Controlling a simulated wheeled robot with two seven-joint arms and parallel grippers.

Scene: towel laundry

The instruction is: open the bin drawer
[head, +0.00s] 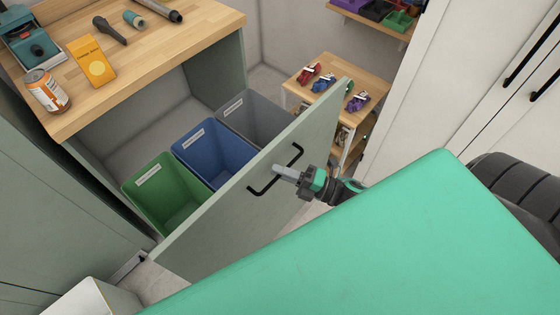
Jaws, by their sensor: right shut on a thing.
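The bin drawer's pale green front panel (235,215) stands pulled out from under the wooden counter. Behind it are a green bin (165,190), a blue bin (213,150) and a grey bin (257,118), each with a white label. A black bar handle (262,188) is on the outer face of the panel. My right gripper (282,171) is at the handle's middle, shut on it. The fingertips are small in view and partly cover the bar. My left gripper is not in view.
The counter (190,45) holds an orange can (46,91), a yellow box (91,61) and several tools. A small wooden table (322,85) with red, green and purple items stands beyond the drawer. White cabinets (450,80) with black handles are at right.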

